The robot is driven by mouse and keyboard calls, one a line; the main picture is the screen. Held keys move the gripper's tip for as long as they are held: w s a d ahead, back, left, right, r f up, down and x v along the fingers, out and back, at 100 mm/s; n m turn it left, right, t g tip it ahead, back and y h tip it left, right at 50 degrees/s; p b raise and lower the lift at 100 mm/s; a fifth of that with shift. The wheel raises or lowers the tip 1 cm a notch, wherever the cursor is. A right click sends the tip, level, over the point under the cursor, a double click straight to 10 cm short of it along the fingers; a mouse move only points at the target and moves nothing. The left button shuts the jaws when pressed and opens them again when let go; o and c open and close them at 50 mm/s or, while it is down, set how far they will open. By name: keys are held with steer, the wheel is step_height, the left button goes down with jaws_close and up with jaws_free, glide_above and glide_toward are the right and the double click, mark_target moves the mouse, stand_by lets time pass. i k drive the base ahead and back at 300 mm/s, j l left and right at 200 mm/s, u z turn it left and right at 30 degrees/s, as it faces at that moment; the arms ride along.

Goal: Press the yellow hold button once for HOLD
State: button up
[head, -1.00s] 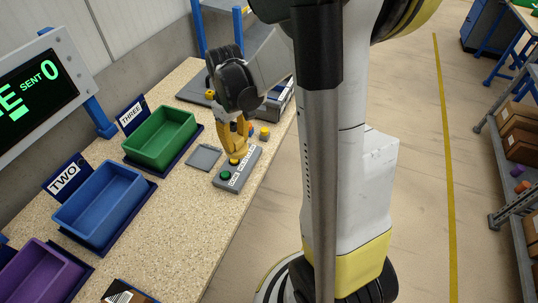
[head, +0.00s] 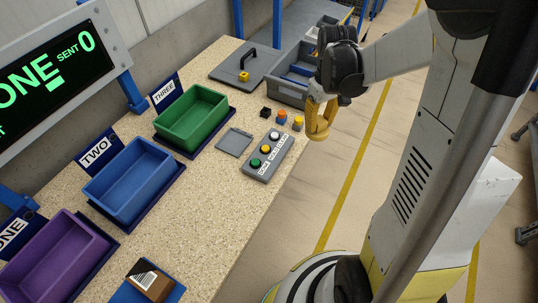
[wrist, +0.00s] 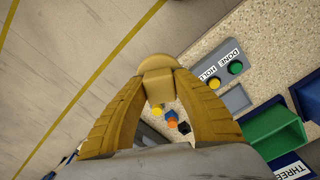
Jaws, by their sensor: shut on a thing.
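The grey button panel (head: 252,174) lies near the table's front edge in the head view, with green, yellow and white buttons in a row. The yellow hold button (head: 265,149) is in the middle, uncovered; it also shows beside the HOLD label in the wrist view (wrist: 212,83). The green button (head: 255,163) is beside it. My gripper (head: 319,136) is off to the right of the panel, past the table edge and apart from the buttons.
Green (head: 192,119), blue (head: 128,190) and purple (head: 58,262) bins stand along the table. Small coloured blocks (head: 282,117) sit behind the panel. A brown box (head: 150,282) lies at the front. The display (head: 52,72) reads "ONE" and "SENT 0".

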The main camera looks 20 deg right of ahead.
mark_target(265, 148)
steer(key=k, duration=0.5)
steer(key=i+j+u, duration=0.25)
steer(key=u, duration=0.15)
steer(key=i+j+u, duration=0.35)
